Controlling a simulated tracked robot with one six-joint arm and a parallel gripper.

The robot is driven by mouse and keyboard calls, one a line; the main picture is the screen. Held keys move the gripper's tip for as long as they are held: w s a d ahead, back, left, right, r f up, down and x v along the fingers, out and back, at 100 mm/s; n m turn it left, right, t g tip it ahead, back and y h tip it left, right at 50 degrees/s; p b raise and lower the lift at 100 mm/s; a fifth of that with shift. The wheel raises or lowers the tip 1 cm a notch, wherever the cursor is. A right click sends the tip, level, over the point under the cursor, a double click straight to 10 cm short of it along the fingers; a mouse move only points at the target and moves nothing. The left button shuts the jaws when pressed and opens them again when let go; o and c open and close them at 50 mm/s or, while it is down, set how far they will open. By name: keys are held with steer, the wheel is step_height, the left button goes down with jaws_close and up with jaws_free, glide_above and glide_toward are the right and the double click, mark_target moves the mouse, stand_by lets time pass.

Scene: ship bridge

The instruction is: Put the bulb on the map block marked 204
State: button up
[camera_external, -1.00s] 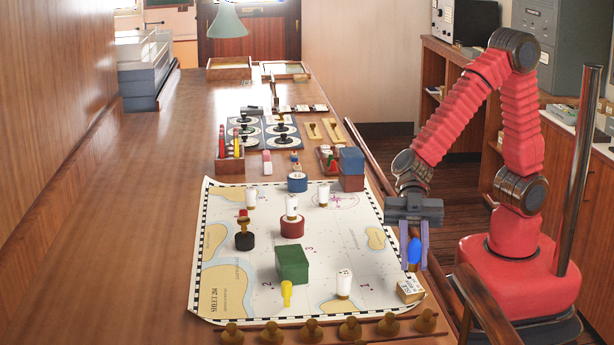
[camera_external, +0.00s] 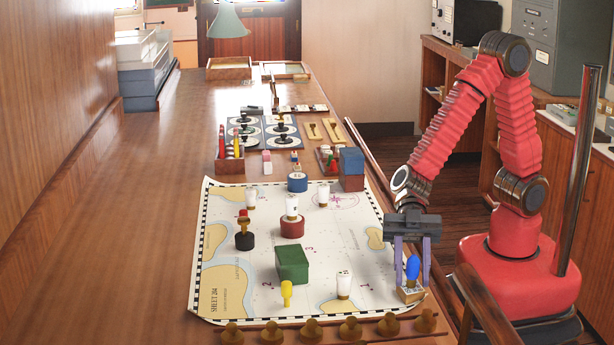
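The blue bulb (camera_external: 413,268) stands upright on the small pale map block (camera_external: 411,296) at the lower right corner of the chart. The block carries dark print too small to read for certain, and the bulb hides part of its top. My gripper (camera_external: 412,275) points down around the bulb, one finger on each side. Its fingers are spread, with a gap showing between them and the bulb, so it looks open.
The chart (camera_external: 340,240) holds a green block (camera_external: 292,264), a yellow bulb-shaped piece (camera_external: 286,293), a white piece (camera_external: 344,285) and several others. Brown knobs (camera_external: 350,328) line the front edge. The left side of the table is clear.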

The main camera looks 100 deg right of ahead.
steer(key=shift+o, duration=0.6)
steer(key=shift+r, duration=0.15)
steer(key=v, duration=1.2)
stand_by(0.4)
